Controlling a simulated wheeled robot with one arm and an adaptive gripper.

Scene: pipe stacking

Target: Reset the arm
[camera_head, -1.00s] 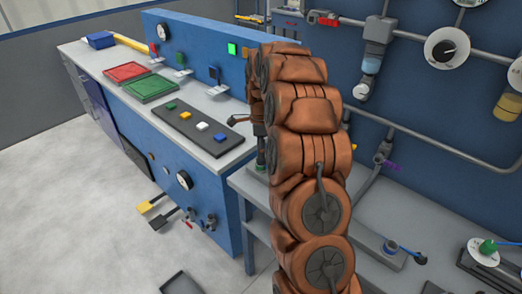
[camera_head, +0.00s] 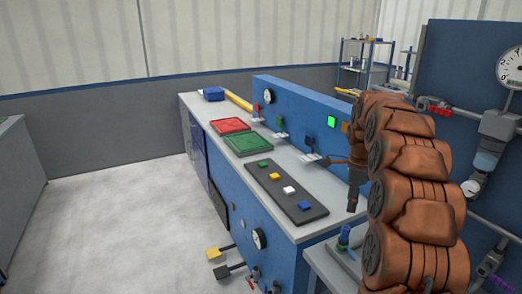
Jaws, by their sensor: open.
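My copper-brown arm stands at the right of the head view, a column of rounded links that curves over at the top. My gripper (camera_head: 340,184) hangs from its far end, left of the links. One dark finger reaches left and another part points down. It is open, and I see nothing held in it. It is over the right end of the blue-fronted bench, above a small blue-topped fitting (camera_head: 344,236) on the grey table. The links hide part of the wrist.
The bench (camera_head: 330,222) carries a red tray (camera_head: 231,125), a green tray (camera_head: 248,144) and a dark strip (camera_head: 285,193) with coloured buttons. Levers stick out from its front near the floor. A blue panel (camera_head: 460,80) with pipes and gauges stands at right. Floor at left is clear.

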